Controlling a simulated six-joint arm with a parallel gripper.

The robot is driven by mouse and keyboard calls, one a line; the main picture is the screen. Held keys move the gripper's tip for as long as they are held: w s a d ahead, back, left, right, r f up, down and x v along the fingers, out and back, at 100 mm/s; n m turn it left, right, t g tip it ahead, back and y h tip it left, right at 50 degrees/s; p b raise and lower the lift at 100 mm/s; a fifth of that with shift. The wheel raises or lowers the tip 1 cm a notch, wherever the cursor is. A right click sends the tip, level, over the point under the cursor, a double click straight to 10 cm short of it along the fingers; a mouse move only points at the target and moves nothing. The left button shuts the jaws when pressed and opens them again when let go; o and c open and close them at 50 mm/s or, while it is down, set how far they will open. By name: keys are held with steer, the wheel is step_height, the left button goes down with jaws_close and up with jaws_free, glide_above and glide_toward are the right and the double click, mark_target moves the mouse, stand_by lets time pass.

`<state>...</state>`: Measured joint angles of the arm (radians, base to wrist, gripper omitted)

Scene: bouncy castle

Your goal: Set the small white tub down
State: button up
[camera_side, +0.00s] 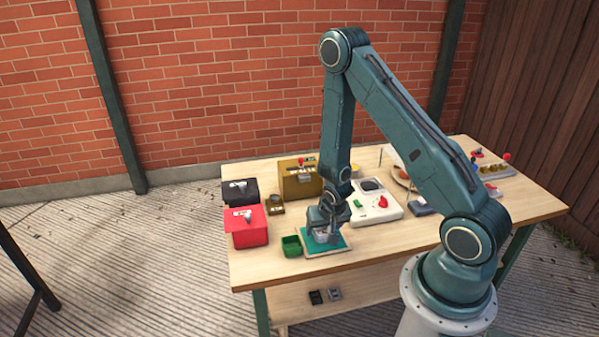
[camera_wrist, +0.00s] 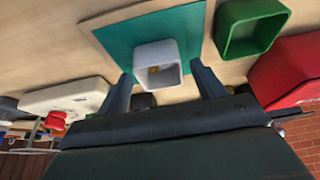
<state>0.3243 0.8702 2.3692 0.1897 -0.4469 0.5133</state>
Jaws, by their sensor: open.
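The small white tub (camera_wrist: 158,62) stands on the teal mat (camera_wrist: 110,35), with a small yellow-orange thing visible inside it. In the side view the tub (camera_side: 321,237) shows below my gripper, partly covered by it. My gripper (camera_wrist: 163,82) is open, with one finger on each side of the tub near its lower edge in the wrist view. I see gaps between the fingers and the tub's walls. In the side view my gripper (camera_side: 322,226) is low over the mat (camera_side: 338,241) near the table's front.
A green open box (camera_side: 291,246) stands just left of the mat. A red box (camera_side: 246,227) is farther left, a black box (camera_side: 240,191) behind it. A white device (camera_side: 375,204) with a red knob stands right of the mat. Bare wood (camera_side: 400,238) lies at the front right.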

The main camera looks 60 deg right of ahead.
steer(key=shift+r, duration=0.1)
steer(key=v, duration=1.2)
stand_by(0.4)
stand_by(0.5)
steer(key=s+a+r+n+t+y, duration=0.15)
steer(key=a+r, duration=0.25)
steer(key=r, duration=0.4)
steer(key=s+a+r+n, duration=0.1)
steer(key=a+r+n, duration=0.25)
steer(key=r, duration=0.55)
steer(key=s+a+r+n+y, duration=0.1)
steer(key=s+a+r+n, duration=0.3)
steer(key=s+r, duration=0.4)
steer(key=shift+s+a+r+t+y, duration=0.25)
steer(key=shift+s+a+t+y, duration=0.15)
steer(key=shift+s+a, duration=0.35)
